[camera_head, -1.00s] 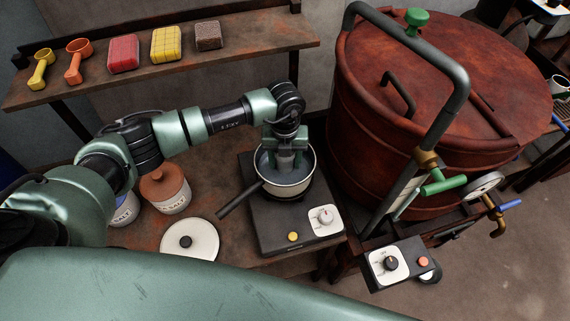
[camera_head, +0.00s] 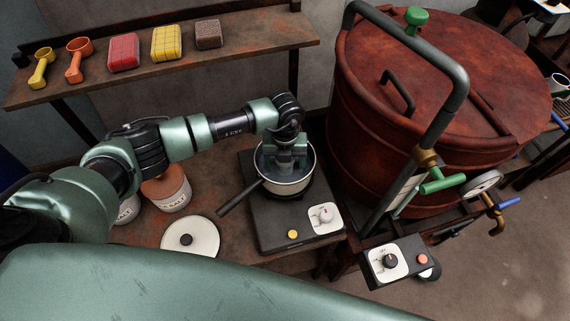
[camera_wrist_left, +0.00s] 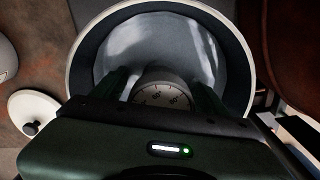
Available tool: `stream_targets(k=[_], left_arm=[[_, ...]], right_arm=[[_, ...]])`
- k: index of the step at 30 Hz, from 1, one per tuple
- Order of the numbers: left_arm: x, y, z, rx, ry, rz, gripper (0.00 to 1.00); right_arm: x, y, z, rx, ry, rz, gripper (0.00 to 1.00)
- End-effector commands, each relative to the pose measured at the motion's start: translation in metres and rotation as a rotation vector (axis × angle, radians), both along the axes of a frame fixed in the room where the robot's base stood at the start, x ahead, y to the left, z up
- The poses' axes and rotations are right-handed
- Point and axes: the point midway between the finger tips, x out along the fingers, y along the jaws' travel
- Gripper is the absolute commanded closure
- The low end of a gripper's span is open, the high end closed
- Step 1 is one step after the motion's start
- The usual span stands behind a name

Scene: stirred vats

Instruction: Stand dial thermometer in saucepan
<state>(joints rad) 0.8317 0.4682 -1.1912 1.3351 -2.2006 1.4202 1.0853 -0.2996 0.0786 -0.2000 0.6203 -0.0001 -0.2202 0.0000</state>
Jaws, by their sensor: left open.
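The saucepan (camera_head: 289,187) is white outside with a dark handle and sits on the hotplate. It also shows in the left wrist view (camera_wrist_left: 246,62), where its grey-blue inside fills the middle. My left gripper (camera_head: 285,165) points down into the pan's opening. The dial thermometer's round, pale face (camera_wrist_left: 161,93) shows between the two fingers in the left wrist view, turned towards the camera. The fingers are open on either side of it. The thermometer's stem and lower end are hidden, and I cannot make it out in the head view. My right gripper is out of view.
The hotplate (camera_head: 268,224) has a white knob and a yellow button. A large red-brown vat (camera_head: 400,180) stands close on the right. A shelf (camera_head: 240,55) runs behind.

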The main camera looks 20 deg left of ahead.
Motion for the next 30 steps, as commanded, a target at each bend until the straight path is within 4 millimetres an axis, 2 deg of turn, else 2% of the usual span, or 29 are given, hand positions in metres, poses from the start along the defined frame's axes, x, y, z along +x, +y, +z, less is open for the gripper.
stream_targets(k=[5, 18, 24, 30], left_arm=[[0.001, 0.0, 0.016, -0.001, -0.003, -0.001, 0.27], [0.001, 0.0, 0.103, 0.0, -0.004, -0.001, 0.27], [0.0, 0.0, 0.12, 0.0, -0.002, 0.001, 0.27], [0.0, 0.0, 0.122, 0.0, 0.0, 0.0, 0.27]], right_arm=[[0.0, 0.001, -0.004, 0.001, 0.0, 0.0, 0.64], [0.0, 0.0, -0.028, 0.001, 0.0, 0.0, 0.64], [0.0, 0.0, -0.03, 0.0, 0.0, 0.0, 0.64], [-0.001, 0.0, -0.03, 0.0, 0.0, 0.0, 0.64]])
